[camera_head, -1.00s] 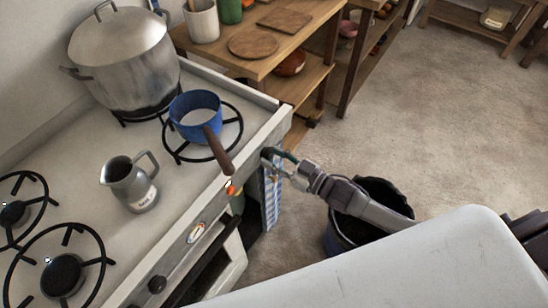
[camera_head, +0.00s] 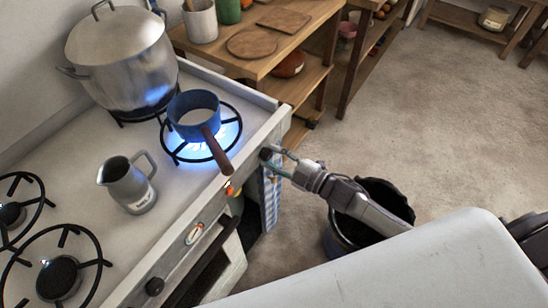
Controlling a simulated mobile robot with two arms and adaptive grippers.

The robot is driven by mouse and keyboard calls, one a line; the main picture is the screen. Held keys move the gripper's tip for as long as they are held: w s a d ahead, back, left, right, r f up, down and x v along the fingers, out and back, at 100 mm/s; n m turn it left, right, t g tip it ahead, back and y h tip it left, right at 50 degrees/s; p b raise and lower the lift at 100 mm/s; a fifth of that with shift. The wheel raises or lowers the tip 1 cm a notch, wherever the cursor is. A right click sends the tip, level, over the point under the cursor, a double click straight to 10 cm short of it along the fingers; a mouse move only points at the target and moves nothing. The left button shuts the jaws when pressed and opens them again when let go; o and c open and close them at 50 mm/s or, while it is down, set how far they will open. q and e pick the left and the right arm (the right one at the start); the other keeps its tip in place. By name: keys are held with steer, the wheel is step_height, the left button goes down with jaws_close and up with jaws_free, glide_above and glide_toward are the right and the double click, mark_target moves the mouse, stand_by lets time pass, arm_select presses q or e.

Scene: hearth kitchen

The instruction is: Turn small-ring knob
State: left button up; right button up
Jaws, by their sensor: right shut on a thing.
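The small-ring knob (camera_head: 265,154) is a dark knob on the stove's front panel, near its right end, mostly covered by my right gripper. My right gripper (camera_head: 271,158) is shut on this knob, its arm coming in from the right. A blue flame burns on the small ring (camera_head: 227,148), under a blue saucepan (camera_head: 189,108) with a brown handle pointing to the front edge. My left gripper is not in view.
A large steel pot (camera_head: 124,62) stands behind the saucepan, and a metal jug (camera_head: 127,185) stands on the stove top. A checked towel (camera_head: 271,199) hangs at the stove front. A dark bin (camera_head: 341,247) stands on the floor by my right arm.

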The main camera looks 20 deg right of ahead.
steer(key=shift+n, duration=0.6)
steer(key=o, duration=1.1)
steer(key=shift+o, duration=0.2)
steer(key=v, duration=1.2)
